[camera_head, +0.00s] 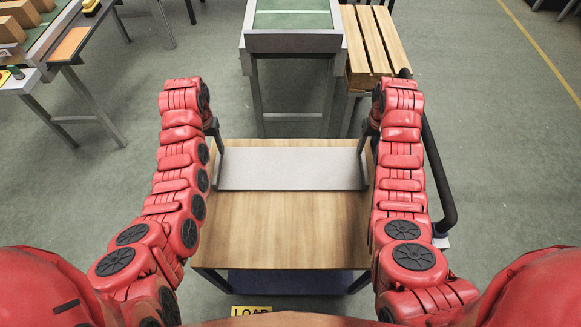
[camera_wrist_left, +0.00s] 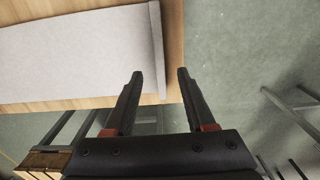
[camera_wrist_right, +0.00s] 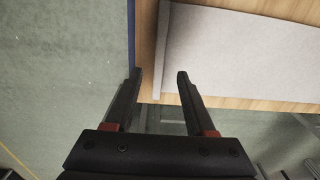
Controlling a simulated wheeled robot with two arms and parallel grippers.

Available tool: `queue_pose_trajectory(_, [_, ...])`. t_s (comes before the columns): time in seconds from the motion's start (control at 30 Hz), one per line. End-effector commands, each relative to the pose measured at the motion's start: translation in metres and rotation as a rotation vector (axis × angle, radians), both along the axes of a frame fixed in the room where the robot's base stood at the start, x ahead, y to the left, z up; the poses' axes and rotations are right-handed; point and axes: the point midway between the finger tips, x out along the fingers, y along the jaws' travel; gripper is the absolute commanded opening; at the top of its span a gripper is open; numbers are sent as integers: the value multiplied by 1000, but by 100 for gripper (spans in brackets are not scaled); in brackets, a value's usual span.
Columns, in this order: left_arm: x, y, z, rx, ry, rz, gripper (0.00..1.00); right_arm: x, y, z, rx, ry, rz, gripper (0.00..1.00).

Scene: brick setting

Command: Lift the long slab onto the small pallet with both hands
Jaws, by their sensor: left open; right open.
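The long slab (camera_head: 290,169) is pale grey and lies flat across the far part of a wooden cart top (camera_head: 285,225). My left gripper (camera_head: 216,150) is open at the slab's left end. In the left wrist view, that slab end (camera_wrist_left: 157,45) lines up between the fingertips (camera_wrist_left: 160,73). My right gripper (camera_head: 365,148) is open at the right end. In the right wrist view, that end (camera_wrist_right: 161,50) lines up between the fingertips (camera_wrist_right: 160,74). Neither gripper is closed on it. The small pallet (camera_head: 376,45), of light wooden slats, stands beyond the cart at the right.
A grey-framed conveyor with a green top (camera_head: 293,20) stands left of the pallet, beyond the cart. A black cart handle (camera_head: 440,180) rises at the right. A bench with brown boxes (camera_head: 18,12) is at the far left. The cart top's near part is bare.

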Motion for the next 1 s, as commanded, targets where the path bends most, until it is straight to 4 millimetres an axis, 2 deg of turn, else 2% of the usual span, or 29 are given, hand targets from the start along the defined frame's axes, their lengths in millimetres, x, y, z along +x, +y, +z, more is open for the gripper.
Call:
queue_pose_trajectory(0.2, [-2, 1, -44, -1, 8, 0, 55, -2, 1, -44, 1, 8, 0, 55])
queue_pose_trajectory(0.4, [-1, 0, -66, -1, 4, -1, 55, -1, 1, -66, 1, 6, 0, 55])
queue_pose_trajectory(0.6, [-1, 0, -76, -1, 4, 0, 55, -1, 1, -75, 0, 3, 1, 55])
queue_pose_trajectory(0.9, [-1, 0, -76, -1, 2, 1, 55, -1, 0, -76, -1, 2, 1, 55])
queue_pose_trajectory(1.0, [-1, 0, -76, -1, 2, 1, 39, -1, 0, -76, -1, 2, 1, 39])
